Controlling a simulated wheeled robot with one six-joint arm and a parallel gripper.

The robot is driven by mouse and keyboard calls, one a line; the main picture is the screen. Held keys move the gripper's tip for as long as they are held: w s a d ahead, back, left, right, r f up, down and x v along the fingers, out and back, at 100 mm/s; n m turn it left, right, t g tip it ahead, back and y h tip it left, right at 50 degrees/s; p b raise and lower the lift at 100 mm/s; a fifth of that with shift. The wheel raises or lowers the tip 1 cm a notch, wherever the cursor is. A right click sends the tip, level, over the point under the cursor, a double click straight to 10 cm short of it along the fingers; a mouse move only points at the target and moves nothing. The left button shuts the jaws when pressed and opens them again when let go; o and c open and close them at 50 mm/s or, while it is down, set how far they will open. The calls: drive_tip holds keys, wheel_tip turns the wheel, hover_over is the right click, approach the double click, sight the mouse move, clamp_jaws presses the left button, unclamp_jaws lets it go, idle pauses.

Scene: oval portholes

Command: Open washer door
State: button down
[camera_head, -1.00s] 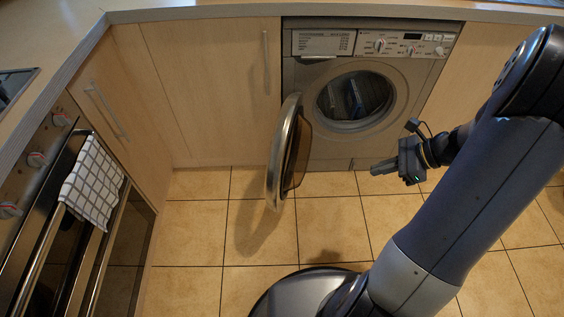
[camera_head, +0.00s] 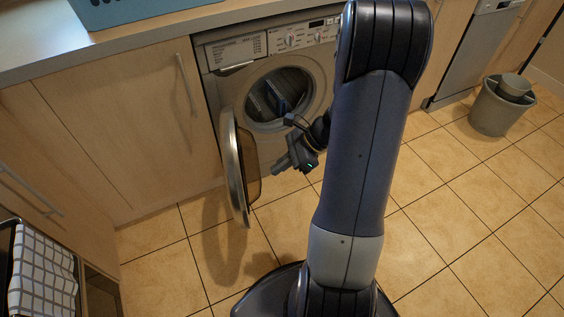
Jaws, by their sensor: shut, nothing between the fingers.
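The washer (camera_head: 235,88) is a silver-grey front loader under the counter. Its round door (camera_head: 236,165) stands wide open, swung out to the left, roughly square to the front. The drum opening (camera_head: 280,98) is uncovered, with something dark and blue inside. My gripper (camera_head: 279,170) is shut and empty, in front of the washer below the opening. It points left toward the inner side of the door. A gap seems to show between the fingertips and the door, though depth is hard to judge. My arm covers the washer's right part.
Wooden cabinets (camera_head: 120,120) line the left. A checked towel (camera_head: 42,280) hangs at the lower left. A grey bucket (camera_head: 494,108) stands on the tiles at the right.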

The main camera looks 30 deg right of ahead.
drive_tip(key=w+a+f+b, duration=0.1)
drive_tip(key=w+a+f, duration=0.1)
drive_tip(key=a, duration=0.5)
drive_tip(key=shift+f+b, duration=0.4)
drive_tip(key=shift+f, duration=0.35)
drive_tip(key=shift+a, duration=0.15)
drive_tip(key=w+a+m+t+b, duration=0.1)
drive_tip(key=w+a+m+t, duration=0.1)
drive_tip(key=a, duration=0.7)
drive_tip(key=shift+w+m+h+b, duration=0.35)
drive_tip(key=shift+w+m+h, duration=0.05)
drive_tip(key=shift+m, duration=0.1)
drive_tip(key=shift+d, duration=0.15)
